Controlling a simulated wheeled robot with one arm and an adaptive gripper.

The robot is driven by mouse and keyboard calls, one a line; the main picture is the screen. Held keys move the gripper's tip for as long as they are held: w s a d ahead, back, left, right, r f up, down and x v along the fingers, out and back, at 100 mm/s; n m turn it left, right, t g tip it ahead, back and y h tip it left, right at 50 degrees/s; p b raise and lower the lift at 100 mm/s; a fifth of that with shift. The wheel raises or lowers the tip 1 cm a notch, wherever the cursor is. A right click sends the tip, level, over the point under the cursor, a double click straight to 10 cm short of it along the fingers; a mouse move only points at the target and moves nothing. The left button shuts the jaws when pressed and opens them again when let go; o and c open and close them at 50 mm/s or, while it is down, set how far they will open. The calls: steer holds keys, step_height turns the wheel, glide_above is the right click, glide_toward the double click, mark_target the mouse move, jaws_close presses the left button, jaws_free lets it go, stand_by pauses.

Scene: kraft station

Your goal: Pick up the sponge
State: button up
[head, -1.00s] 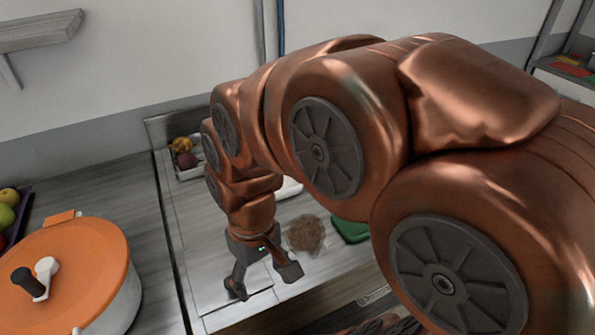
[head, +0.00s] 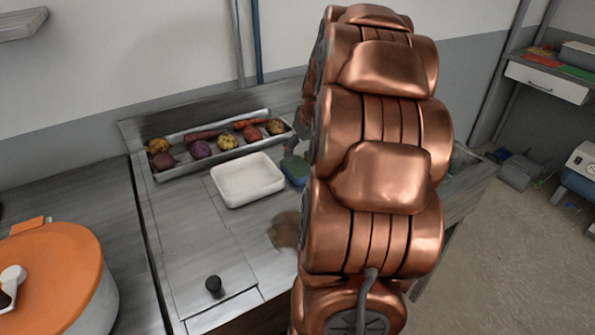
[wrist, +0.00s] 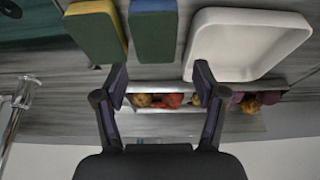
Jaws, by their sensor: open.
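Two sponge-like blocks lie side by side on the counter in the wrist view. In the head view my arm hides most of the gripper.
A white dish (head: 247,180) stands next to the blocks. Behind is a metal tray (head: 160,176) of vegetables. A blurred brown thing (head: 284,230) lies in front, partly hidden. An orange-lidded pot (head: 55,262) stands at left. The counter around the black knob (head: 213,284) is clear.

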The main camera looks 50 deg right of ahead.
mark_target(298, 165)
steer(key=shift+w+d+f, duration=0.15)
steer(key=shift+d+f, duration=0.2)
steer(key=shift+f, duration=0.2)
steer(key=shift+p+x, duration=1.4)
steer(key=shift+x, duration=1.9)
steer(key=shift+f+b, duration=0.3)
steer(key=shift+b, duration=0.2)
steer(key=c, duration=0.4)
